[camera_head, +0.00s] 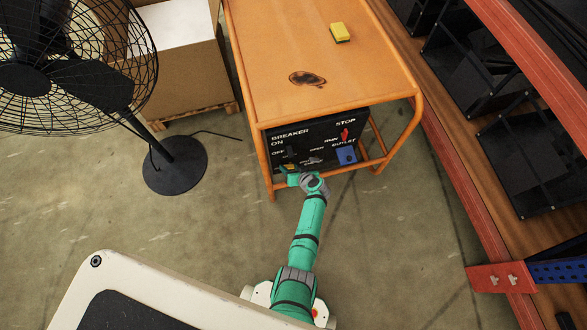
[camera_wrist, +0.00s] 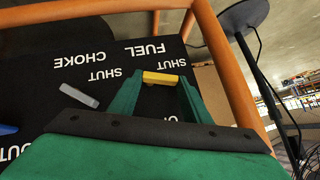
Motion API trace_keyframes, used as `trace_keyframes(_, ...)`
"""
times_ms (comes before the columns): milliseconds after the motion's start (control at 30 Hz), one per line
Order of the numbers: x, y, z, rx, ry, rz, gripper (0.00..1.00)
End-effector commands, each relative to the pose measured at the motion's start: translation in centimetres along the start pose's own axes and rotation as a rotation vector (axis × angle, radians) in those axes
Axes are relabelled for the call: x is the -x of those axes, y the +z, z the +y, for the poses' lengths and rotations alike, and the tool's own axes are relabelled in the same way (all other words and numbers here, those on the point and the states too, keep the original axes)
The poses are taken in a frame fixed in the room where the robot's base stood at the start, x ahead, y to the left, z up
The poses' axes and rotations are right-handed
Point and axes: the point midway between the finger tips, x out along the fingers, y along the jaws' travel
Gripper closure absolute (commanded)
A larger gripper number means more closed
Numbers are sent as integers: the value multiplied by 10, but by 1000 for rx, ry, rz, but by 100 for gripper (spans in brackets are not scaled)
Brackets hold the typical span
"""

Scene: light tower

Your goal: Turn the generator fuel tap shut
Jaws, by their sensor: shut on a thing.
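The fuel tap has a yellow handle (camera_wrist: 163,78) on the generator's black panel (camera_wrist: 60,60), close to the FUEL and SHUT labels. The handle lies crosswise, nearly level in the wrist view. My green gripper (camera_wrist: 160,82) is shut on it, one finger at each end. In the head view my gripper (camera_head: 297,180) reaches the lower left of the panel (camera_head: 318,137), and only a little yellow shows beside it. The tap's base and some lettering are hidden by the gripper.
A grey choke lever (camera_wrist: 79,95) is beside the tap. The panel also has a red switch (camera_head: 345,134) and a blue outlet (camera_head: 346,155). The orange frame (camera_head: 262,150) surrounds it. A black fan (camera_head: 174,165) stands left, shelving (camera_head: 480,120) right.

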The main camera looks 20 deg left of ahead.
Motion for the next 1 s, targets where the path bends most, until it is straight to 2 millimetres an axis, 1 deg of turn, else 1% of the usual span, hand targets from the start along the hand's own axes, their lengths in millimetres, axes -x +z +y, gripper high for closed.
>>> trace_keyframes(200, -2, 4, -2, 141, 147, 1, 79)
trace_keyframes(333, -3, 5, -2, 198, 208, 0, 79)
trace_keyframes(533, -3, 5, -2, 238, 248, 2, 79)
trace_keyframes(833, -3, 5, -1, 240, 251, 3, 79)
trace_keyframes(867, -2, 5, -1, 240, 251, 3, 49)
trace_keyframes(900, -3, 5, -1, 240, 251, 3, 40)
trace_keyframes(933, -3, 5, -2, 240, 250, 2, 38)
trace_keyframes(1000, -3, 5, -2, 240, 249, 2, 38)
